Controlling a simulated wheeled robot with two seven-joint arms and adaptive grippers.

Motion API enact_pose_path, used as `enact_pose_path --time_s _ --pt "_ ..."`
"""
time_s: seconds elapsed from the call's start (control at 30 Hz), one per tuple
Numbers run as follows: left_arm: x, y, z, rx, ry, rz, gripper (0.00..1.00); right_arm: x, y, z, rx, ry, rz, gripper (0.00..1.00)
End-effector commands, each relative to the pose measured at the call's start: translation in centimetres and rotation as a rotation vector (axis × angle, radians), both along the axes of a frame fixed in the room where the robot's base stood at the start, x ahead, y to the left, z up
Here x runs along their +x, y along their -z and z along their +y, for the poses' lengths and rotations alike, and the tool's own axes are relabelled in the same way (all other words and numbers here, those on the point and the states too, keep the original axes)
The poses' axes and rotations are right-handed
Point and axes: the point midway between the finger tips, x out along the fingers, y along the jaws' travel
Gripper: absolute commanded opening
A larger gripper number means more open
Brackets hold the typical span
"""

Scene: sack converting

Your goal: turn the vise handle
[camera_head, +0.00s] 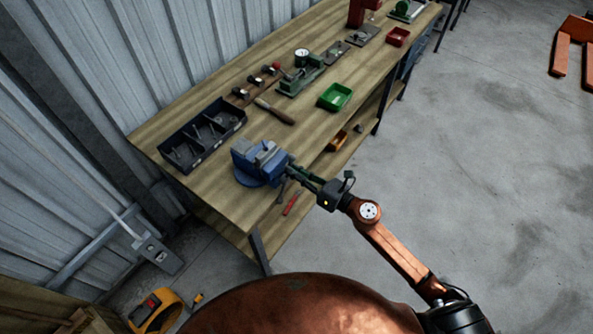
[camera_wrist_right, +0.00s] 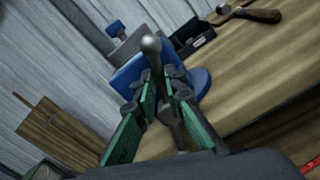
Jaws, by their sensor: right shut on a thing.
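The blue vise (camera_head: 258,164) stands near the front edge of the wooden workbench (camera_head: 225,198). In the right wrist view the vise body (camera_wrist_right: 150,72) is straight ahead. The vise handle (camera_wrist_right: 155,70), a grey bar with a round ball end, sits between the green-padded fingers. My right gripper (camera_head: 293,170) reaches in from the right at the vise's front and is shut on the handle; its fingers also show in the right wrist view (camera_wrist_right: 163,95). The handle's lower part is partly hidden by the gripper. My left gripper is not in view.
A black divided tray (camera_head: 203,135) sits left of the vise. A hammer (camera_head: 274,111), a green bin (camera_head: 335,97) and a green fixture with a gauge (camera_head: 301,75) lie farther back. A red-handled tool (camera_head: 291,204) is below the gripper.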

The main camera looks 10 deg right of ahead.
Motion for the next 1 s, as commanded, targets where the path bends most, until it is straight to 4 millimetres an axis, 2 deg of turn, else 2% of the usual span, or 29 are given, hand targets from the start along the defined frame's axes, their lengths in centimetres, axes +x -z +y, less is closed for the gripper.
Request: enact_pose_path --time_s 0.3,0.77,0.8,1.0 --pt "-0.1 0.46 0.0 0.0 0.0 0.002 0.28 -0.34 0.0 0.43 -0.072 -0.002 -0.059 0.0" --pt "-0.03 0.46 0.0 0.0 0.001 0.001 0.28 -0.37 -0.07 0.47 -0.079 -0.002 -0.066 0.0" --pt "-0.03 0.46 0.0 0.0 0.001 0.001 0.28 -0.37 -0.07 0.47 -0.079 -0.002 -0.066 0.12" --pt "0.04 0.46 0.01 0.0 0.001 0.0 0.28 -0.36 -0.12 0.4 -0.078 0.0 -0.066 0.26"
